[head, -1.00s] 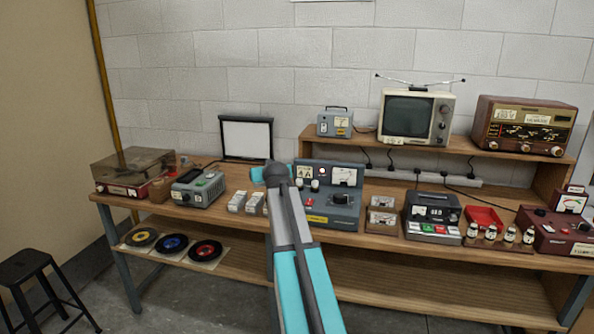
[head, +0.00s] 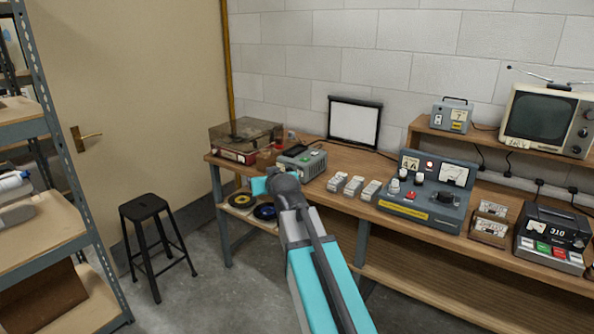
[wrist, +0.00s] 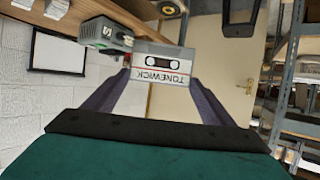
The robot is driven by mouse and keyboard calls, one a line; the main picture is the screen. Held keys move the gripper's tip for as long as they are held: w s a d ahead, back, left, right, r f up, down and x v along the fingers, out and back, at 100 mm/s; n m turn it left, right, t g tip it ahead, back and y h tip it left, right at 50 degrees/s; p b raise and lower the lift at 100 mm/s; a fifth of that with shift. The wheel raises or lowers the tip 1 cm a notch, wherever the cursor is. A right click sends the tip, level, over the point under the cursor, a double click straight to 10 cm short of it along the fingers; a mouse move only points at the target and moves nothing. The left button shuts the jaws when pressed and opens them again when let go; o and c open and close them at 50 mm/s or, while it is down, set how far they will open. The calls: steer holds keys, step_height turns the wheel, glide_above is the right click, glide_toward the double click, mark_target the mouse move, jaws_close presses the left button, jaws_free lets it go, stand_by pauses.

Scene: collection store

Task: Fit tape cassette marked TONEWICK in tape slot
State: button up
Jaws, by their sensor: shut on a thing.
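The cassette marked TONEWICK (wrist: 163,66) is light grey with a dark window and a red line. In the wrist view it sits between the two fingers of my gripper (wrist: 160,80), which is shut on it, and its lettering is upside down. In the head view my arm hides the cassette, and only a teal part of my gripper (head: 259,186) shows in front of the bench's left part. A grey machine with a green display (head: 301,158) stands on the bench just beyond. I cannot make out the tape slot in either view.
The wooden bench (head: 335,206) carries a record player (head: 246,141), several small light boxes (head: 354,185), a grey control panel (head: 425,195) and a machine with coloured buttons (head: 550,240). A black stool (head: 146,206) and metal shelving (head: 82,170) stand left. Floor between them is clear.

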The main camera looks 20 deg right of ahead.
steer(key=s+a, duration=0.3)
steer(key=a, duration=0.1)
steer(key=shift+s+a+f+y, duration=0.35)
steer(key=shift+a+f+y, duration=0.05)
steer(key=shift+f, duration=0.05)
